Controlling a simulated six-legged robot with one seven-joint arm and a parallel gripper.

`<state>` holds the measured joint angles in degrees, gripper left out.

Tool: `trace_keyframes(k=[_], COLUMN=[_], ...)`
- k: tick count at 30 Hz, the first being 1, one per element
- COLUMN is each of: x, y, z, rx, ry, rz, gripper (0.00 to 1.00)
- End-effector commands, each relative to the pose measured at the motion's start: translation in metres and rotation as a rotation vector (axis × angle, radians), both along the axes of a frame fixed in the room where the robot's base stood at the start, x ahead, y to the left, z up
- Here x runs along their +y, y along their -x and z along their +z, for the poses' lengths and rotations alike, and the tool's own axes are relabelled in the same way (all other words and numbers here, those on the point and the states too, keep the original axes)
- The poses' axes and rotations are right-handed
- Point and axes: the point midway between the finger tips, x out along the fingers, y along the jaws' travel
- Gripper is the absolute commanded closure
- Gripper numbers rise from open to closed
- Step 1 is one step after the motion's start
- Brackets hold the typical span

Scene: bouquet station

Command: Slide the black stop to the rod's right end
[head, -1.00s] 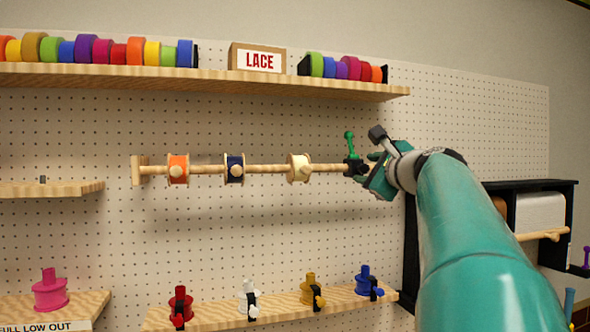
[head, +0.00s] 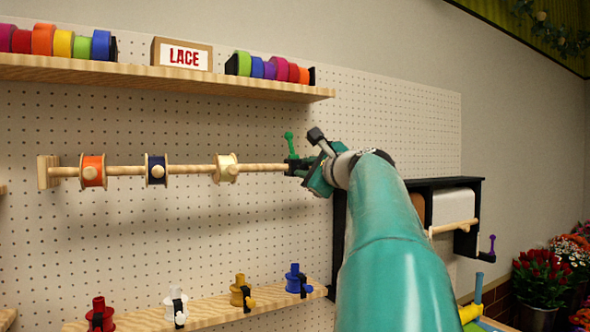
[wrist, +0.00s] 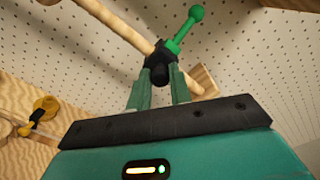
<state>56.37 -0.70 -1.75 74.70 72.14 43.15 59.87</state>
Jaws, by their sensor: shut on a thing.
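The wooden rod (head: 195,169) runs along the pegboard, with orange, dark blue and cream spools on it. The black stop (head: 293,165) with its green lever (head: 289,142) is at the rod's right end region. It also shows in the wrist view (wrist: 160,57), around the rod, with the green lever (wrist: 187,28) tilted up to the right. My gripper (head: 308,172) is shut on the stop; its green fingers (wrist: 158,88) reach up to either side of it. A wooden end piece (wrist: 203,82) shows right beside the stop in the wrist view. My gripper hides the rod's right end in the head view.
A shelf (head: 160,85) with ribbon rolls and a LACE box (head: 182,54) is above. A black-framed paper roll holder (head: 440,190) stands right of the rod. The pegboard around the rod is bare.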

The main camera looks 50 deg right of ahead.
Motion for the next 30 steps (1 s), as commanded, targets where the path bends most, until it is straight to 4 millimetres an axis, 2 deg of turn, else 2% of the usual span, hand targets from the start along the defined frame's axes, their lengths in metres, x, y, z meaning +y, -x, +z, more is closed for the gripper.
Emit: trace_keyframes(k=[1, 3, 6, 17, 18, 20, 21, 30], x=[-0.014, -0.028, -0.040, -0.044, -0.044, -0.044, -0.044, -0.043], y=[0.004, 0.009, 0.013, 0.015, 0.015, 0.015, 0.015, 0.016], z=[0.000, 0.000, 0.000, 0.001, 0.001, 0.001, 0.000, 0.000], rx=[0.000, 0.000, 0.000, 0.000, 0.000, 0.000, 0.000, 0.000], ry=[-0.001, 0.000, 0.001, 0.003, 0.003, 0.003, 0.003, 0.002], rz=[-0.005, -0.005, -0.004, -0.003, -0.003, -0.003, -0.003, -0.003], gripper=[1.00, 1.00, 1.00, 1.00, 0.72, 0.60, 0.57, 0.57])
